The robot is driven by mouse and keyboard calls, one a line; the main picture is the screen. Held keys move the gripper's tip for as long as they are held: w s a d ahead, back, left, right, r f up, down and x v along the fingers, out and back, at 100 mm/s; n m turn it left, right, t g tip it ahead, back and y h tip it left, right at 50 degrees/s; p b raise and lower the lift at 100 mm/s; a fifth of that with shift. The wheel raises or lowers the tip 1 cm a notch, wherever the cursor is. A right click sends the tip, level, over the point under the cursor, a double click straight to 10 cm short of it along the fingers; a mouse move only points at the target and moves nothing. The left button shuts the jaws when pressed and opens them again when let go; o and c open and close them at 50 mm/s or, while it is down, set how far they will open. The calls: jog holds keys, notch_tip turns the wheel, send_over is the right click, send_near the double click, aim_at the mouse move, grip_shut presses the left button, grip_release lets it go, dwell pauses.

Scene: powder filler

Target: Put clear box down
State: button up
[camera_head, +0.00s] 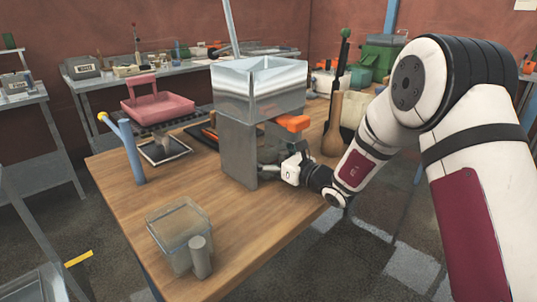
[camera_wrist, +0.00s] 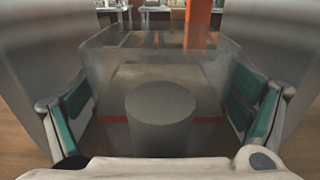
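A clear box (camera_wrist: 160,45) is in front of my gripper in the wrist view, between two grey metal walls, with a grey cylinder (camera_wrist: 160,105) at its near side. My gripper (camera_wrist: 160,112) has its green-padded fingers spread wide, one on each side of the cylinder, with gaps to it. In the head view my gripper (camera_head: 272,158) reaches in under the hopper of the metal filler (camera_head: 238,150), whose leg hides the fingertips and this box. Another clear box (camera_head: 178,222) with a grey cylinder stands at the table's front.
The wooden table (camera_head: 245,220) has free room between the filler and the front box. A pink tray (camera_head: 158,105), a dark flat tray (camera_head: 165,149) and a blue post (camera_head: 131,150) stand on the left. A wooden-handled brush (camera_head: 334,125) stands behind my wrist.

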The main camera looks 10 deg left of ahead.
jog(key=shift+r, duration=0.1)
jog(key=shift+s+d+r, duration=0.1)
jog(key=v, duration=1.1)
jog(key=shift+s+d+p, duration=0.25)
jog(key=shift+s+p, duration=0.05)
jog(key=shift+p, duration=0.1)
